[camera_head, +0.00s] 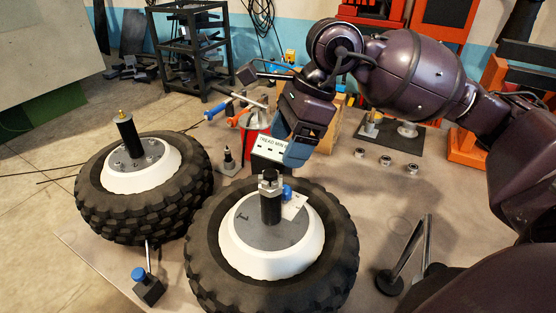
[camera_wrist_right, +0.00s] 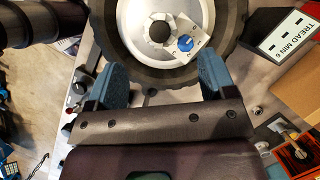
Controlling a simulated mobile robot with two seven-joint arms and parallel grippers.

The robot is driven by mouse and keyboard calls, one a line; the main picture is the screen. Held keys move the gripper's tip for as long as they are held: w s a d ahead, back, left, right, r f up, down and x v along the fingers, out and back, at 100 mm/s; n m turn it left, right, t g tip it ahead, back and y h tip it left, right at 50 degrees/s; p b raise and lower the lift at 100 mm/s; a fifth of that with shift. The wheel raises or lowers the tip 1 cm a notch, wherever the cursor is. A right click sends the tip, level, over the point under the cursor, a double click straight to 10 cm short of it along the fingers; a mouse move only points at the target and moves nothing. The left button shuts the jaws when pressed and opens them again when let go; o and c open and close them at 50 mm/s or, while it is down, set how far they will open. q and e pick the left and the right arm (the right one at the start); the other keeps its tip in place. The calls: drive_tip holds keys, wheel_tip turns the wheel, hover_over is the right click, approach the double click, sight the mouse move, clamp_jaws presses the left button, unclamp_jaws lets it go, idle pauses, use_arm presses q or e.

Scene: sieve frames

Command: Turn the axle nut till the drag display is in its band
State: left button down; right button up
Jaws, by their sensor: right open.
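The near wheel (camera_head: 200,255) lies flat on the table with a white rim and grey hub. A black axle (camera_head: 270,210) stands upright from it, with a silvery castellated nut (camera_head: 268,184) at its top. A white card with a blue knob (camera_head: 288,191) sits beside the axle; the knob also shows in the right wrist view (camera_wrist_right: 185,43). I cannot read any drag display. My right gripper (camera_head: 297,153) hangs above and behind this wheel, apart from the nut. Its blue fingers (camera_wrist_right: 160,78) are wide apart and empty. My left gripper is not in view.
A second wheel (camera_head: 90,208) with a black axle lies at the left. A box marked TREAD MIN (camera_head: 268,148) stands behind the near wheel. A red cup of tools (camera_head: 257,122) and small metal rings (camera_head: 386,161) lie farther back. The table right of the wheel is mostly clear.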

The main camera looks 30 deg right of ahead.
drive_tip(key=shift+v, duration=1.2)
